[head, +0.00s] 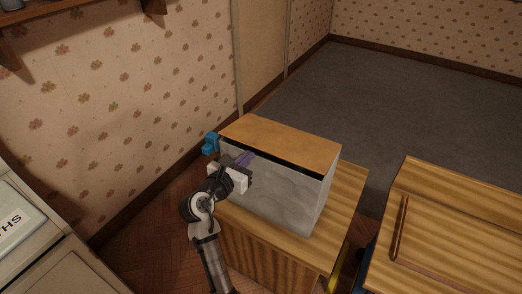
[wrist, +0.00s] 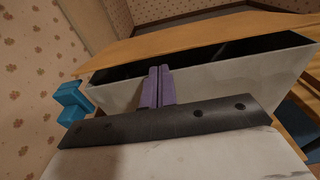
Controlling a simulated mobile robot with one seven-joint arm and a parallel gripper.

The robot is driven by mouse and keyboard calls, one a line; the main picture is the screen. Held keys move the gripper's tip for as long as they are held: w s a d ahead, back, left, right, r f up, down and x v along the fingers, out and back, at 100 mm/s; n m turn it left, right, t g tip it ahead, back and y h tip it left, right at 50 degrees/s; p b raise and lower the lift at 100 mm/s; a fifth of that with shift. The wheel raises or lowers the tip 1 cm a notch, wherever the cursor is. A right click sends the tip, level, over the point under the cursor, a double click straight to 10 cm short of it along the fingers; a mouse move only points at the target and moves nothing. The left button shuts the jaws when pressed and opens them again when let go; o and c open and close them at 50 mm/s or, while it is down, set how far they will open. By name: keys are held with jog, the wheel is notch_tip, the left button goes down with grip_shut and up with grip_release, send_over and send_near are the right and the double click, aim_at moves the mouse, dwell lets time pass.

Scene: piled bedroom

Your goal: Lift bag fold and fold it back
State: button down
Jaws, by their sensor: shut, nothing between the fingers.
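The bag (head: 275,195) is box-shaped with a pale grey front and stands on a wooden cabinet. Its tan fold (head: 285,140) lies across the top, with a dark gap along the front edge. In the wrist view the fold (wrist: 200,33) stretches behind the dark opening (wrist: 215,54), above the pale front wall (wrist: 220,85). My gripper (head: 246,158) is at the upper left part of the bag's front. Its purple fingers (wrist: 160,70) are shut together and empty, with the tips overlapping the opening's near rim in the wrist view. I cannot tell whether they touch the bag.
A blue object (head: 211,143) sits beside the bag's left end and also shows in the wrist view (wrist: 72,101). The wooden cabinet (head: 345,190) has bare top at the right. Another wooden piece of furniture (head: 460,235) stands further right. Grey floor (head: 385,95) behind is clear.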

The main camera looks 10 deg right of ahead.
jog(key=shift+w+d+p, duration=0.4)
jog(key=shift+w+p, duration=0.2)
dwell(1.3)
jog(key=shift+r+p, duration=1.8)
jog(key=shift+p, duration=0.7)
dwell(0.4)
jog(key=shift+r, duration=0.15)
dwell(0.5)
jog(key=shift+d+r+p, duration=0.1)
jog(key=shift+r+p, duration=0.25)
jog(key=shift+p, duration=0.25)
jog(key=shift+w+d+r+p, duration=0.1)
jog(key=shift+w+r+p, duration=0.15)
jog(key=shift+r+p, duration=0.7)
jog(key=shift+f, duration=0.15)
jog(key=p+v, duration=0.1)
jog(key=v, duration=0.5)
jog(key=shift+f+p, duration=0.3)
jog(key=shift+p, duration=0.1)
